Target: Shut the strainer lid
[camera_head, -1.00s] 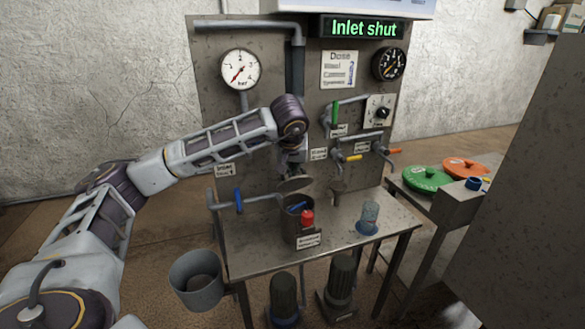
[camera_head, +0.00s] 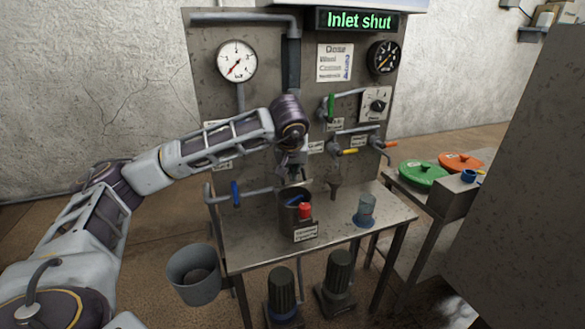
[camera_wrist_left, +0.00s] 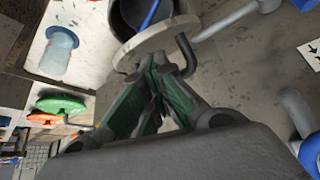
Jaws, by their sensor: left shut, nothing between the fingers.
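The strainer (camera_head: 288,222) is a dark round pot on the steel bench, with a red knob (camera_head: 304,210) on its front. Its mouth is uncovered and something blue (camera_head: 297,200) shows inside. In the left wrist view, the strainer lid (camera_wrist_left: 158,38) is a pale disc seen at a steep slant beside the open mouth, with a dark bent handle (camera_wrist_left: 186,54). My left gripper (camera_head: 293,176) is above the back of the strainer. Its green-padded fingers (camera_wrist_left: 154,62) are shut and empty, with their tips right at the lid; contact is unclear. My right gripper is out of view.
A pipe with a blue-handled valve (camera_head: 236,194) runs in from the left. The gauge panel (camera_head: 270,90) rises close behind. A grey bucket (camera_head: 193,275) sits at lower left.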

